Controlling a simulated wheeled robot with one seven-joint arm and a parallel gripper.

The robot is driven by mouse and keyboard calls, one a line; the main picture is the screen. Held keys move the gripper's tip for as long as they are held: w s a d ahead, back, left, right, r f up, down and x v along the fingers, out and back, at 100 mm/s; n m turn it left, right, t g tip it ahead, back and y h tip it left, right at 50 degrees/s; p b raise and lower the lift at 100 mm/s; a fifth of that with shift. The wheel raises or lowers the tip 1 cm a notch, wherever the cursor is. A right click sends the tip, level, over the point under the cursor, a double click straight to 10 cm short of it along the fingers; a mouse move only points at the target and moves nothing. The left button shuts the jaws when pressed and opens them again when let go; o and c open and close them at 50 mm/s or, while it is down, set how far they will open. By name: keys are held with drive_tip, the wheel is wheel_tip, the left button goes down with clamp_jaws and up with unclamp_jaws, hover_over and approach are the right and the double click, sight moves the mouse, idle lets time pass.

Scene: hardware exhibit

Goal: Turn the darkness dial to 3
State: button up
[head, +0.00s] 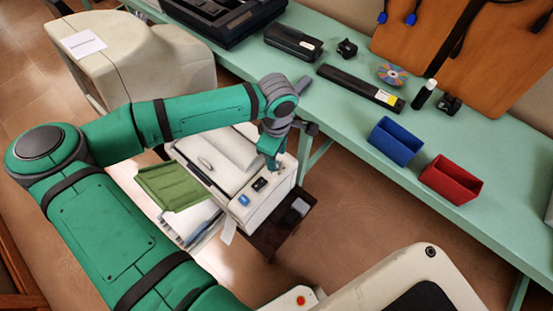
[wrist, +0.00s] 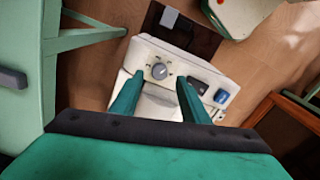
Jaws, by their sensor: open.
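The darkness dial (wrist: 159,71) is a round grey knob on the pale control panel (wrist: 147,52) of an off-white machine, with small dark marks around it. The marks are too small to read in the wrist view. My gripper (wrist: 160,77) is open, with one green finger on each side of the dial as seen from the wrist. I cannot tell whether either finger touches it. In the head view my gripper (head: 274,162) reaches down over the panel end of the machine (head: 262,206) and largely hides the dial.
A blue switch (wrist: 221,96) and a black switch (wrist: 200,87) sit right of the dial. A green tray (head: 172,187) juts from the machine's left. A green table (head: 350,125) behind carries a blue bin (head: 396,141), a red bin (head: 451,180) and several devices.

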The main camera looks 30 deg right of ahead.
wheel_tip(320, 180, up, 7)
idle(0.3)
idle(0.5)
